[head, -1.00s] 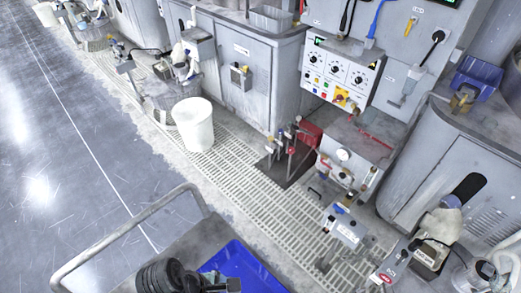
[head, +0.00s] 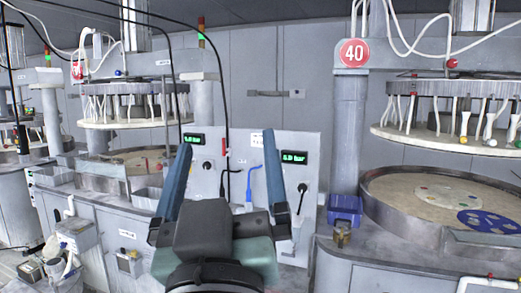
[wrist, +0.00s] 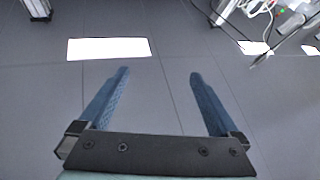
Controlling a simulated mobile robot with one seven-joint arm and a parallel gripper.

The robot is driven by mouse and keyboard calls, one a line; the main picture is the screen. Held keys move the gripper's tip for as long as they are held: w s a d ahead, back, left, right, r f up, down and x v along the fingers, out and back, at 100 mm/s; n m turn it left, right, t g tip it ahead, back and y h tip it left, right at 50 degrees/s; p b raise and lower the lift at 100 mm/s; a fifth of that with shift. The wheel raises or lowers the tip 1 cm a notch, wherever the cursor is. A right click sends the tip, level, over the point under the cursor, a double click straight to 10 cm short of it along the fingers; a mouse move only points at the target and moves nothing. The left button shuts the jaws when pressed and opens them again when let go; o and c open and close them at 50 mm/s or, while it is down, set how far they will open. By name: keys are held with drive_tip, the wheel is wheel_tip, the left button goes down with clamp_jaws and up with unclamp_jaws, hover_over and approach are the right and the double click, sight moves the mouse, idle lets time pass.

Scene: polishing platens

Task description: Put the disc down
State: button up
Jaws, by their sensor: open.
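My gripper (head: 226,140) is raised in the middle of the head view, its two blue fingers spread wide and pointing up. In the wrist view my gripper (wrist: 160,73) is open with nothing between its fingers. A blue disc (head: 488,222) with pale round openings lies on the right-hand platen (head: 410,190). It is well to the right of my gripper and apart from it. Its right end is near the picture edge. I cannot tell whether this is the task's disc.
A blue bin (head: 344,209) sits left of the right platen. A grey panel (head: 310,150) with cables stands behind my gripper. Another platen machine (head: 130,110) stands at left.

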drive_tip(key=s+d+r+m+t+h, duration=0.1)
drive_tip(key=s+d+r+m+t, duration=0.1)
drive_tip(key=s+r, duration=0.5)
drive_tip(key=shift+d+r+m+t, duration=0.4)
drive_tip(key=shift+d+r+t, duration=0.2)
drive_tip(key=shift+d+t, duration=0.2)
drive_tip(key=shift+f, duration=0.1)
